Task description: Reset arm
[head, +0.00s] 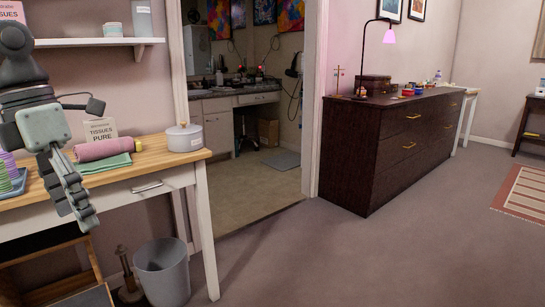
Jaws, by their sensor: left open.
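My left gripper (68,190) comes in from the left on my dark arm and hangs in front of the wooden-topped table. Its fingers point down and to the right over the table's front edge, with nothing seen between them. It is open. My right gripper is not in view. The table (150,160) holds a rolled pink towel (104,148) on a green cloth (112,165), a white tissue pack (101,129) and a pale lidded tin (184,138).
A grey waste bin (163,273) stands on the floor by the table's front leg. A wall shelf (85,42) hangs above the table. A doorway opens to another room. A dark dresser (380,160) with a pink lamp (389,36) stands right. The middle floor is clear.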

